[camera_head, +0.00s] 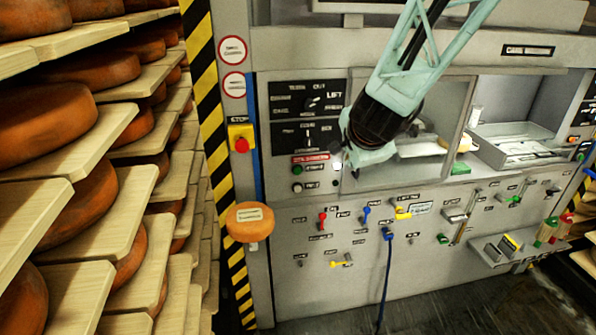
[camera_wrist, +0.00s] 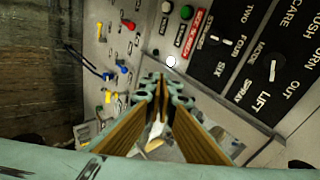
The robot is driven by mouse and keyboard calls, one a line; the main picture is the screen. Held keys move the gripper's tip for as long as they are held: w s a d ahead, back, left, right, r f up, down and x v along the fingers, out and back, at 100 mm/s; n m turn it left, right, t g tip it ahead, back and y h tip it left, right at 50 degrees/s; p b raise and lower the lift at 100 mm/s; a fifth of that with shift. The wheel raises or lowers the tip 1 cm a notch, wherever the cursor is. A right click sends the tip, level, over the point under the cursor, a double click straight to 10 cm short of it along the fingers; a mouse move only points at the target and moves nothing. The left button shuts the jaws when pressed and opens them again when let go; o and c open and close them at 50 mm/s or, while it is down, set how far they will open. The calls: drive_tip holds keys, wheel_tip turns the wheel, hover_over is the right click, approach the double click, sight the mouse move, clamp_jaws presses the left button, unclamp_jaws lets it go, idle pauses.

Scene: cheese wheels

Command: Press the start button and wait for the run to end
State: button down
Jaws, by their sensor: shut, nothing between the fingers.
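Under a red label strip (camera_head: 311,158) on the grey machine panel are a green button (camera_head: 297,170) and a white button (camera_head: 297,187). A bright white round button or lamp (camera_head: 336,165) is to their right, close beside my gripper (camera_head: 352,172). The small labels are too blurred to tell which is the start button. In the wrist view, my gripper (camera_wrist: 162,82) has its fingers together and empty. The bright white round (camera_wrist: 171,61) is just above the fingertips there, with the green button (camera_wrist: 187,12) further up. I cannot tell whether the fingers touch the panel.
A yellow box with a red stop button (camera_head: 241,144) is on the left post. Black dial plates (camera_head: 307,100) are above the buttons. Coloured valves (camera_head: 322,217) and a blue hose (camera_head: 387,265) are below. Shelves of cheese wheels (camera_head: 85,205) fill the left side.

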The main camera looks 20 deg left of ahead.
sight(298, 171)
drive_tip(key=a+f+m+t+h+p, duration=0.2)
drive_tip(key=a+f+m, duration=0.4)
drive_tip(key=a+f, duration=0.7)
drive_tip(key=shift+a+f+t+h+p, duration=0.15)
drive_tip(key=shift+f+t+h+p, duration=0.25)
drive_tip(key=shift+f+h+p, duration=0.6)
drive_tip(key=shift+f+p, duration=0.1)
drive_tip(key=shift+p, duration=0.2)
drive_tip(key=shift+w+a+p, duration=0.6)
drive_tip(key=shift+w+a, duration=0.15)
drive_tip(key=shift+w, duration=0.5)
drive_tip(key=shift+w+a+p, duration=0.65)
drive_tip(key=shift+w+a, duration=0.05)
drive_tip(key=shift+w, duration=0.55)
drive_tip(key=shift+w+a+p, duration=0.6)
drive_tip(key=shift+w+a, duration=0.15)
drive_tip(key=shift+w, duration=0.5)
